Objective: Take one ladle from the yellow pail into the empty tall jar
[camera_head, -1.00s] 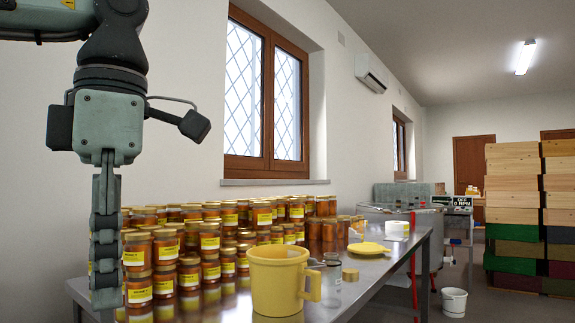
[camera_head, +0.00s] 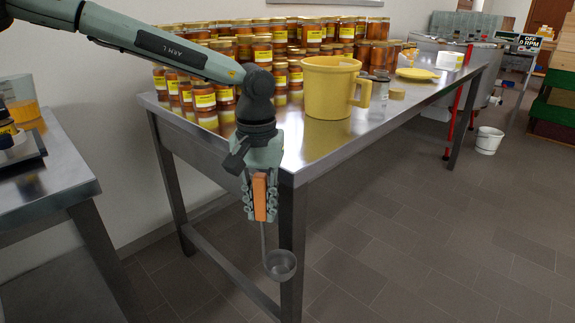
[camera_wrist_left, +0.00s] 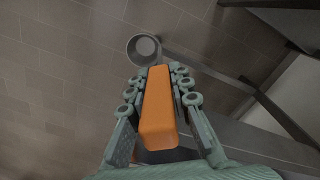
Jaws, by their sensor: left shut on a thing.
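My left gripper (camera_head: 261,200) is shut on the orange handle of a ladle. The ladle's grey metal bowl (camera_head: 281,265) hangs at the bottom, in front of the table's near corner and below its top. In the left wrist view the orange handle (camera_wrist_left: 158,110) lies between the fingers, with the round bowl (camera_wrist_left: 144,49) beyond, over the floor. The yellow pail (camera_head: 328,90) stands upright on the steel table, its handle to the right; its contents are hidden. A clear glass jar (camera_head: 379,90) stands just right of the pail, partly behind its handle. My right gripper is not in view.
Rows of filled honey jars (camera_head: 290,45) stand behind the pail. A gold lid (camera_head: 397,94) and a yellow lid (camera_head: 418,74) lie right of the glass jar. Another steel table (camera_head: 50,170) stands at left. A white bucket (camera_head: 487,140) is on the floor.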

